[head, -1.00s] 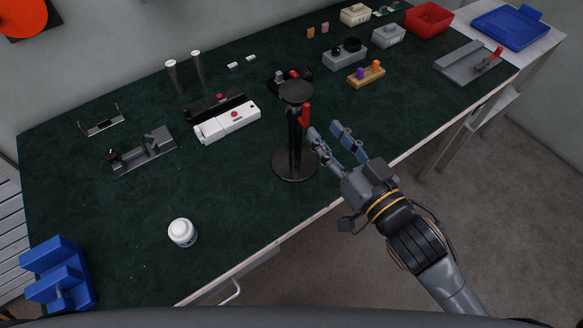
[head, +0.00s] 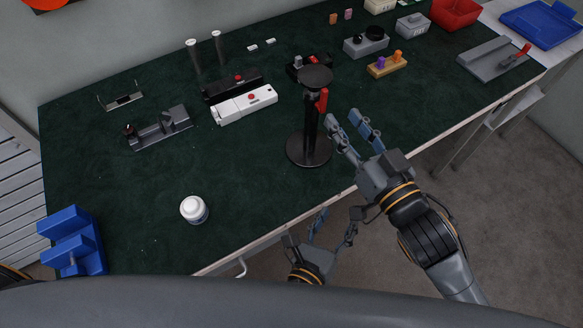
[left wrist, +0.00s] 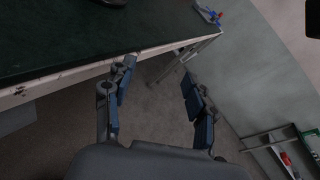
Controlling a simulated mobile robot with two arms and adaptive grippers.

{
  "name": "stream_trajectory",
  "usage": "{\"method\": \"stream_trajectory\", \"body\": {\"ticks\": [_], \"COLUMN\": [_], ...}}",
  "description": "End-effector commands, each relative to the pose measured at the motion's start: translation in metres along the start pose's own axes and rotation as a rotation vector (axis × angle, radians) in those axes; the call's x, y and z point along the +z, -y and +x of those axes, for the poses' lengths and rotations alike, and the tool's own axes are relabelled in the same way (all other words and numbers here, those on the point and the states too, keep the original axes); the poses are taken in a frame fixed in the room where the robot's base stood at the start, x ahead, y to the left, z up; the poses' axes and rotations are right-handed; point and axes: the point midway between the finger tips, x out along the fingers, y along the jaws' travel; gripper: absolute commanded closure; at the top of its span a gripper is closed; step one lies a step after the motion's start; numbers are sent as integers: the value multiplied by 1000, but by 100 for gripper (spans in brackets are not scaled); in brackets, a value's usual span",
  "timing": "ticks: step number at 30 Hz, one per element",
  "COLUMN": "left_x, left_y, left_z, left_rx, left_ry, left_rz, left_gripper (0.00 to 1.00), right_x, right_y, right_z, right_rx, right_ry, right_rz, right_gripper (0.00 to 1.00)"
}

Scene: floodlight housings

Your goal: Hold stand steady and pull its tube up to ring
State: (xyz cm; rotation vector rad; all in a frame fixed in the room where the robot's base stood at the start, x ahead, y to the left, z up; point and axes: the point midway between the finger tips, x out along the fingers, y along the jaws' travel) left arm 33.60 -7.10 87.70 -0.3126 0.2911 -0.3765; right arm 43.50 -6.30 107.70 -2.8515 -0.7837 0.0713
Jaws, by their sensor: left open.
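The stand (head: 309,147) is black and upright on the green table, with a round base, a column tube, a round top plate and a red lever (head: 322,100) on its right side. My right gripper (head: 343,117) is open and empty just right of the column, its fingers pointing toward it without visible contact. My left gripper (head: 322,230) is open and empty, low in front of the table's front edge and below the stand's base in the head view. Its spread fingers also show in the left wrist view (left wrist: 155,82), over the floor.
A white device (head: 244,105) lies behind left, and a grey box with a black knob (head: 366,42) lies behind right. The table's front edge (head: 275,236) runs between my left gripper and the stand.

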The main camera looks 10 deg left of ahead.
Motion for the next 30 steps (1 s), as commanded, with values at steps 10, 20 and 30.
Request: {"method": "stream_trajectory", "body": {"ticks": [10,20,30], "left_x": [112,133,150], "left_y": [-76,-86,-91], "left_z": [3,27,91], "left_rx": [116,133,132], "left_ry": [227,255,253], "left_rz": [314,349,349], "left_gripper": [44,44,44], "right_x": [0,0,0], "right_y": [0,0,0], "right_z": [0,0,0], "right_rx": [0,0,0], "right_ry": [0,0,0], "right_rz": [0,0,0], "right_gripper": [62,62,62]}}
